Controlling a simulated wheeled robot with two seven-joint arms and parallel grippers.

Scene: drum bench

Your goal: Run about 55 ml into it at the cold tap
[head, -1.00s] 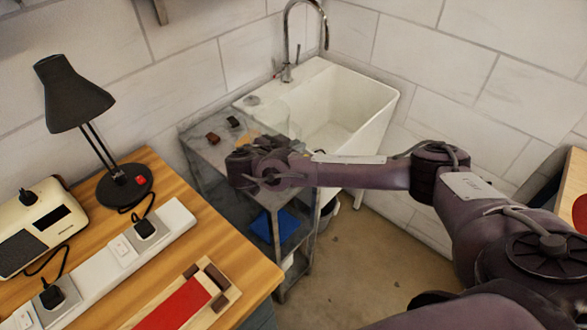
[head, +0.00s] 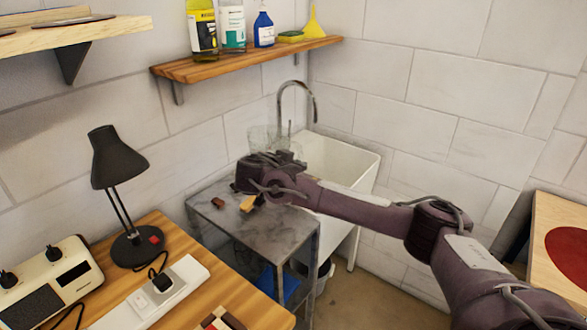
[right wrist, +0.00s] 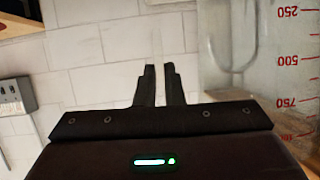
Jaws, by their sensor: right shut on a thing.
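A clear measuring jug (head: 262,138) shows faintly above my right gripper (head: 278,160) in the head view. In the right wrist view its clear wall with red marks (right wrist: 287,60) fills the right side. My right gripper (right wrist: 159,85) is shut on a clear upright strip, which looks like the jug's handle. I cannot tell whether the jug holds water. The chrome tap (head: 312,100) arches over the white sink (head: 362,167), to the right of the jug. No stream shows from its spout. My left gripper is out of view.
A grey metal stand (head: 275,231) with small brown and yellow items is below the gripper. A wooden shelf (head: 260,57) with bottles, a sponge and a yellow funnel hangs above. A black lamp (head: 118,160) and wooden bench (head: 240,297) are at left.

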